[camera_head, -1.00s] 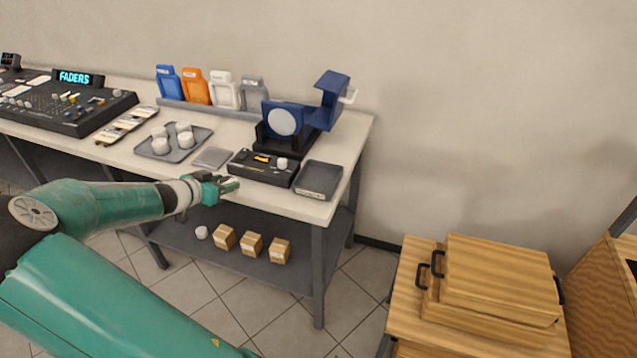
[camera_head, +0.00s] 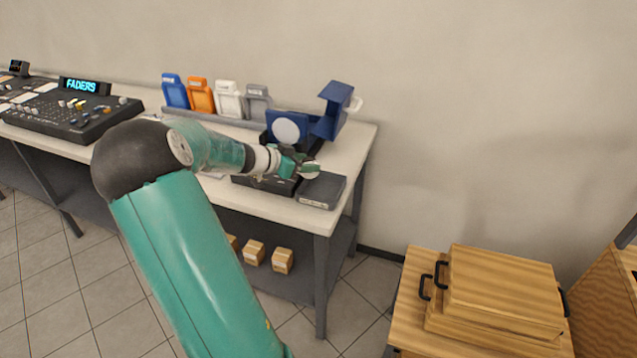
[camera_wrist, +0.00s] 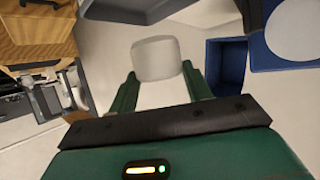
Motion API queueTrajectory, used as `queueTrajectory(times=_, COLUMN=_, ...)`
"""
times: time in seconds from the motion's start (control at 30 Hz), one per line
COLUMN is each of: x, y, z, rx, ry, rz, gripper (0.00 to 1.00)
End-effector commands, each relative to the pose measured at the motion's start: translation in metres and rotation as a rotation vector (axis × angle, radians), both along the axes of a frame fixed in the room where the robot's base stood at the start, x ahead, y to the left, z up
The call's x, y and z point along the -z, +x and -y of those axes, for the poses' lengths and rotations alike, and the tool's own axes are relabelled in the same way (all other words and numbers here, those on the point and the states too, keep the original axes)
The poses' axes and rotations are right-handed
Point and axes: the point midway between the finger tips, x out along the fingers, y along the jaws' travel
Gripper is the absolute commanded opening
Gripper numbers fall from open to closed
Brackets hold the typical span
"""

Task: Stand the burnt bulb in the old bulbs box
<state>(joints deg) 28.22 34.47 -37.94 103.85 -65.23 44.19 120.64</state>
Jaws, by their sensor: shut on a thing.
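My gripper (camera_head: 309,169) is shut on a pale, whitish, short round bulb (camera_wrist: 155,58). In the wrist view the bulb sits between the two green fingertips. In the head view only a small pale patch of it (camera_head: 311,173) shows at the fingertips. A low dark grey box (camera_head: 318,201) stands at the table's right front corner; I take it as the old bulbs box, but its small front label is unreadable. My gripper is above its back left part, with the bulb apart from its front edge. The box's inside is partly hidden by the gripper.
A dark control unit (camera_head: 262,185) is partly behind my arm, left of the box. A blue lamp (camera_head: 287,128) with a raised blue hood (camera_head: 334,108) stands behind. Coloured holders (camera_head: 201,96) line the back. Wooden cases (camera_head: 500,290) stand at right.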

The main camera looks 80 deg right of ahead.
Motion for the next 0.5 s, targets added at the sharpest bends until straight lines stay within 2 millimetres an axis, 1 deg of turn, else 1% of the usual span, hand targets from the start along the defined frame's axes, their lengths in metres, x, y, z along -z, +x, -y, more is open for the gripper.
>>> queueTrajectory(times=0.03, x=0.012, y=-0.007, z=0.005, rx=0.004, ry=0.004, rz=-0.005, gripper=0.25)
queueTrajectory(times=0.13, x=0.03, y=-0.017, z=0.015, rx=0.003, ry=0.004, rz=-0.004, gripper=0.25)
queueTrajectory(times=0.23, x=0.041, y=-0.024, z=0.022, rx=0.0, ry=0.002, rz=-0.003, gripper=0.25)
queueTrajectory(times=0.37, x=0.049, y=-0.027, z=0.026, rx=-0.002, ry=0.001, rz=-0.001, gripper=0.25)
queueTrajectory(times=0.47, x=0.06, y=-0.034, z=0.031, rx=0.0, ry=0.002, rz=-0.003, gripper=0.25)
queueTrajectory(times=0.5, x=0.068, y=-0.033, z=0.03, rx=-0.001, ry=0.003, rz=-0.004, gripper=0.25)
